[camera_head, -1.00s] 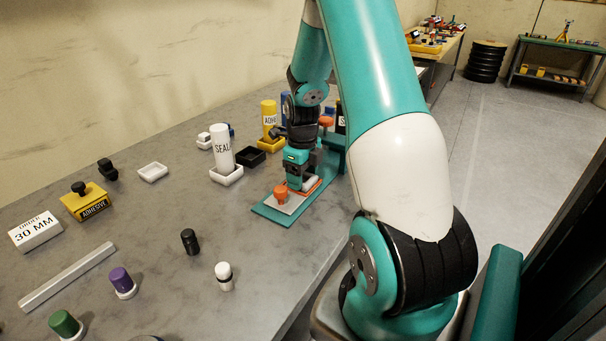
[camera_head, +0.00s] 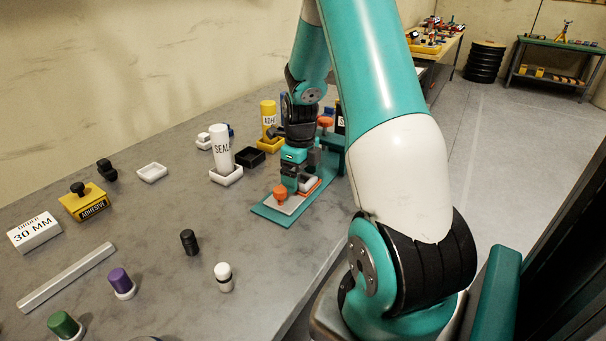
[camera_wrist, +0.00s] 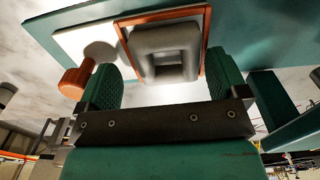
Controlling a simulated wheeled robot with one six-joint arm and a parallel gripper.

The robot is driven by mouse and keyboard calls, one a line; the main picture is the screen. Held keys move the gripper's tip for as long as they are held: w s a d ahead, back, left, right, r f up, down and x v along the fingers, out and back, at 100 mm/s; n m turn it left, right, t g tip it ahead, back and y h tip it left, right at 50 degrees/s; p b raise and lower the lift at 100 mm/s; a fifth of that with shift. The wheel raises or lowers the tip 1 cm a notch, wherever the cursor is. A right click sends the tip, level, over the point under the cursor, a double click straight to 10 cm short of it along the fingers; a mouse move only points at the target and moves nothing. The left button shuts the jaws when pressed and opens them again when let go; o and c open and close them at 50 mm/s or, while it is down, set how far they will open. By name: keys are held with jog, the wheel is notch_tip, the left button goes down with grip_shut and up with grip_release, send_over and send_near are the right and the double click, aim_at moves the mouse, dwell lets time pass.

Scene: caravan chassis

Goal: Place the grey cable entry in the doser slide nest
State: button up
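The grey cable entry (camera_wrist: 166,36), a rounded block with a square opening, sits within the orange-edged nest (camera_wrist: 208,38) in the wrist view. It looks roughly square to the nest; how deep it sits I cannot tell. The pale slide plate (camera_wrist: 72,40) carries an orange knob (camera_wrist: 75,80). My gripper (camera_wrist: 164,64) has its green fingers on either side of the entry, apart, with a gap visible at the left finger. In the head view my gripper (camera_head: 291,184) is low over the slide on the teal doser base (camera_head: 268,212), and it partly hides the nest.
A white SEAL bottle (camera_head: 221,146) in a white tray, a black tray (camera_head: 248,156) and a yellow bottle (camera_head: 268,116) stand left of and behind the doser. A black cylinder (camera_head: 189,242) and white-capped piece (camera_head: 224,276) stand in front. The table between is clear.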

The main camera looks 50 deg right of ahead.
notch_tip(320, 180, up, 11)
jog(key=w+a+r+n, duration=0.2)
jog(key=a+r+n, duration=0.1)
jog(key=a+n, duration=0.55)
jog(key=s+a+r+n+t+y, duration=0.1)
jog(key=s+a+r+n, duration=0.15)
jog(key=a+n, duration=0.75)
jog(key=s+a+r+n+y, duration=0.1)
jog(key=s+a+n, duration=0.3)
jog(key=a+n, duration=0.65)
jog(key=s+a+n+y, duration=0.2)
jog(key=s+a+n, duration=0.6)
jog(key=n, duration=0.5)
jog(key=s, duration=0.2)
jog(key=shift+s+a+r+g, duration=0.15)
jog(key=shift+s+a+g, duration=0.1)
jog(key=shift+s+g, duration=0.15)
jog(key=shift+w, duration=0.1)
